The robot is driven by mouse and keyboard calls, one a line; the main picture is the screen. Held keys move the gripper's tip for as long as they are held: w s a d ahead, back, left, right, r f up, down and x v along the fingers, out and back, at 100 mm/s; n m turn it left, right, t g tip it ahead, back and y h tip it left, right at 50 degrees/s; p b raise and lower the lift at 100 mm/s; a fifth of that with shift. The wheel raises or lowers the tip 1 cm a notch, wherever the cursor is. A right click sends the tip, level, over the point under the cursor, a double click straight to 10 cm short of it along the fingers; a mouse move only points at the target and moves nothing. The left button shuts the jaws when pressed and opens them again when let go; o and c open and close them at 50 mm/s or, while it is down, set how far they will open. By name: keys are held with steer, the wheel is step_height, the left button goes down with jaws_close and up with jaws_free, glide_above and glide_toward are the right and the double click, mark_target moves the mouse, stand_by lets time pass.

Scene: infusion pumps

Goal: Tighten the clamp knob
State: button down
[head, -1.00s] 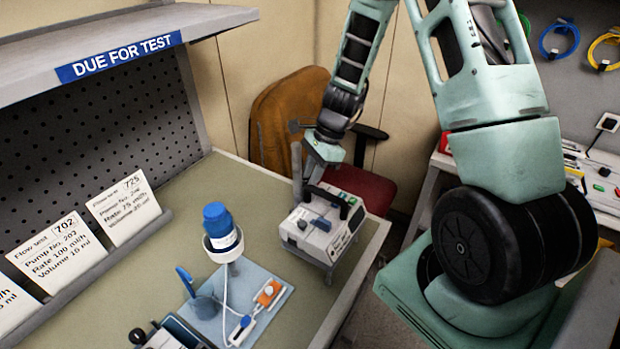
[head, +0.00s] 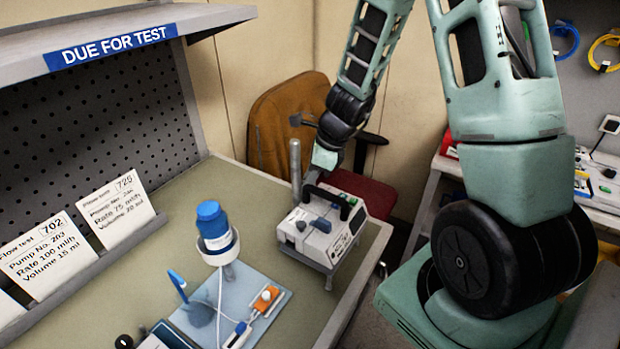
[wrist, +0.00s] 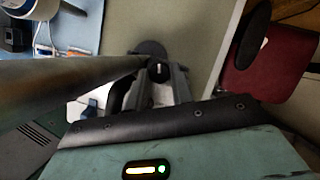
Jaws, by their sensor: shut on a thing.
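The pump (head: 322,222), a pale box with a black handle and blue part, sits on a small stand near the table's right edge. A grey upright pole (head: 295,165) stands behind it and crosses the left of the wrist view (wrist: 60,88). My gripper (head: 318,178) is low behind the pump, beside the pole; its fingertips are hidden in the head view. In the wrist view its grey fingers (wrist: 158,84) are shut on a small black piece with a white mark, which seems to be the clamp knob (wrist: 157,70). The knob's turn cannot be told.
A blue-capped bottle (head: 212,222) in a ring holder stands on a light blue board (head: 250,292) left of the pump. Cards (head: 118,208) lean by the pegboard. A chair (head: 285,120) stands close behind the table. The table's back middle is clear.

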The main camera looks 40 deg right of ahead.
stand_by(0.3)
steer(key=c, duration=1.5)
jaws_free()
steer(key=p+v, duration=0.2)
steer(key=v, duration=1.5)
steer(key=shift+r, duration=0.2)
steer(key=shift+s+d, duration=0.1)
steer(key=shift+s, duration=0.05)
